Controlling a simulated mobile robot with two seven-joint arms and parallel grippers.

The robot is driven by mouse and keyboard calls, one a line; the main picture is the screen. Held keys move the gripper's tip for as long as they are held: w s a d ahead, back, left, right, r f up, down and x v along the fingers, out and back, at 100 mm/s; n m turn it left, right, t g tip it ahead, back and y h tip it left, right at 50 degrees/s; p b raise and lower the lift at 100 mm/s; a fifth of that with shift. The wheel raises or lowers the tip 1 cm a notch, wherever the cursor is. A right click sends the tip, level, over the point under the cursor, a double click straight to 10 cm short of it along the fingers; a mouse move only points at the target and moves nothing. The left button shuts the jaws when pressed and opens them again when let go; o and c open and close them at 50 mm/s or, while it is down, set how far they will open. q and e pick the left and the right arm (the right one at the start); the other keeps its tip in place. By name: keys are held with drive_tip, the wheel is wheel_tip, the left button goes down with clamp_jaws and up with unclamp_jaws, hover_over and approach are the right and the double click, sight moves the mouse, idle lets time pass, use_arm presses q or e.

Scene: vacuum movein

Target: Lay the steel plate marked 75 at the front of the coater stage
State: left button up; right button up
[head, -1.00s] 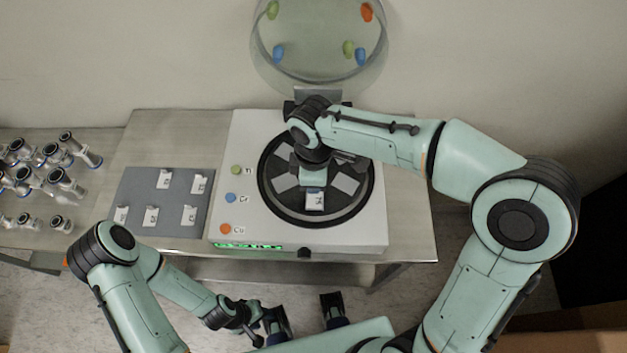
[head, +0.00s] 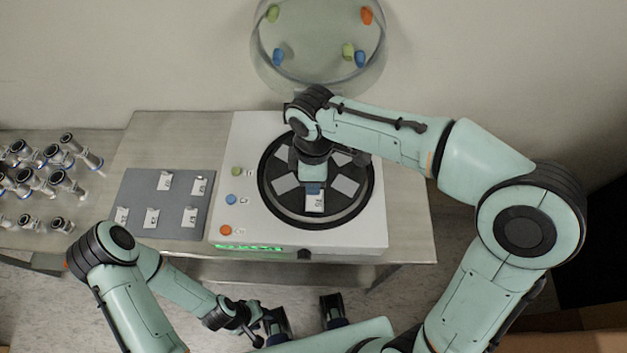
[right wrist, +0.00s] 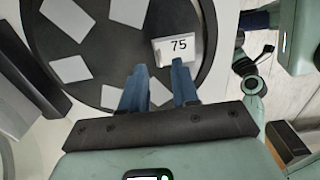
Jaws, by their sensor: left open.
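The steel plate marked 75 (head: 314,203) lies at the front of the round dark coater stage (head: 318,217); in the right wrist view its label (right wrist: 177,45) reads 75. My right gripper (right wrist: 159,66) is open, its two blue fingers apart. Their tips are just short of the plate's near edge, the right finger close to it; I cannot tell whether they touch. In the head view the right gripper (head: 314,187) is over the stage, just behind the plate. My left gripper (head: 306,310) is open and empty in front of the table.
Several blank light rectangles (head: 344,186) lie around the stage. A grey mat (head: 138,185) left of the white coater (head: 365,235) holds several labelled plates. Metal fittings (head: 60,180) stand at far left. The clear bell jar (head: 318,75) is raised behind the coater.

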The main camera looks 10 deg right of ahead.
wheel_tip(320, 180, up, 10)
drive_tip(key=p, duration=0.1)
drive_tip(key=shift+f, duration=0.25)
idle(0.4)
